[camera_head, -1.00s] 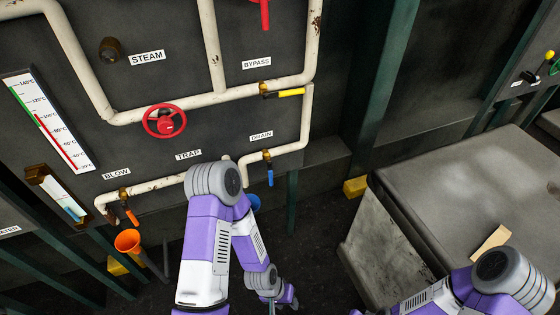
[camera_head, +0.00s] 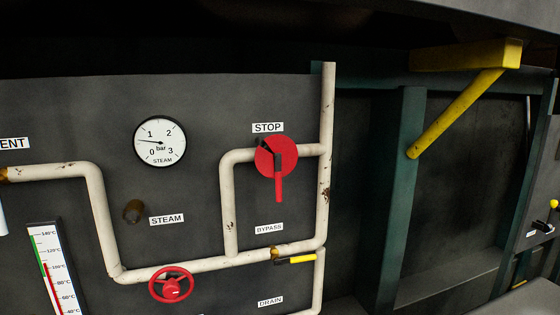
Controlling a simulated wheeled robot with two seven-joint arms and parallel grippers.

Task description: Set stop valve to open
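The stop valve (camera_head: 276,156) is a red round disc on the white pipe, under the label STOP (camera_head: 268,127). Its red lever (camera_head: 279,188) hangs straight down, across the horizontal pipe that runs through the valve. Neither of my grippers shows in the head view now, so nothing of mine is near the valve in the picture.
A steam gauge (camera_head: 160,141) is left of the valve. A yellow bracket (camera_head: 466,57) juts out at the upper right. A thermometer (camera_head: 55,270) is at the lower left.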

